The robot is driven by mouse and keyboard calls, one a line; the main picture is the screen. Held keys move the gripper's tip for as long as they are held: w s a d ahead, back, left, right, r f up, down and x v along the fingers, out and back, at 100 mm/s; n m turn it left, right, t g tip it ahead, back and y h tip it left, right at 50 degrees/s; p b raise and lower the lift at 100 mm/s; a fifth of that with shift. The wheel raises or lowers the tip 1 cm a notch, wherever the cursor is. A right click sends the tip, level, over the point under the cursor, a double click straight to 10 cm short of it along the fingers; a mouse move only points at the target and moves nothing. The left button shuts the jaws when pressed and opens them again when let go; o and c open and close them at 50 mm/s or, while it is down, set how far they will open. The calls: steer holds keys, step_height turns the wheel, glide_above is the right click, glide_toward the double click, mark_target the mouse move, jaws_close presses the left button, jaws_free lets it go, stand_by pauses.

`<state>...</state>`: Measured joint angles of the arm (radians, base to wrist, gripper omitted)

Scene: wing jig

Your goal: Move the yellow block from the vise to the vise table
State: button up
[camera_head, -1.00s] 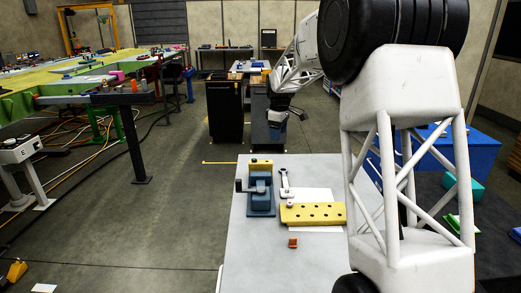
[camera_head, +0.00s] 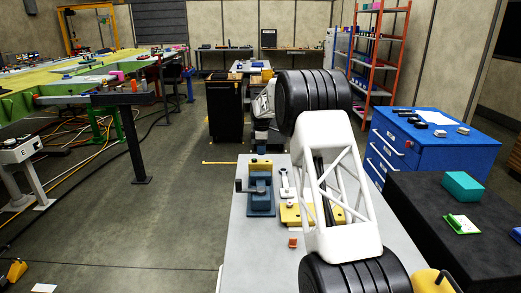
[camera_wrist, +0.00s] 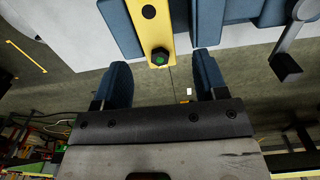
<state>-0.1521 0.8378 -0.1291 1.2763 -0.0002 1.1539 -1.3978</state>
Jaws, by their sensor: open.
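The yellow block (camera_head: 260,163) sits at the far end of the blue vise (camera_head: 261,195) on the grey vise table (camera_head: 240,255). In the wrist view the yellow block (camera_wrist: 152,22) stands between the blue vise jaws, with a dark green-centred knob at its near end. My gripper (camera_wrist: 161,62) is open; its two blue fingers lie to either side of that end, with nothing held between them. I cannot tell whether the fingers overlap the block. In the head view the gripper is small and dark just beyond the vise, partly hidden by my arm.
The table's near left is bare. A blue drawer cabinet (camera_head: 430,155) stands at right; a vise handle (camera_wrist: 287,62) shows in the wrist view.

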mark_target(261, 162)
steer(key=shift+w+a+f, duration=0.2)
steer(key=shift+w+f, duration=0.2)
steer(key=shift+f, duration=0.05)
steer(key=shift+f, duration=0.1)
steer(key=shift+f, duration=2.9)
steer(key=c, duration=0.9)
steer(key=shift+c, duration=0.2)
steer(key=shift+s+r, duration=0.25)
steer(key=shift+s, duration=0.25)
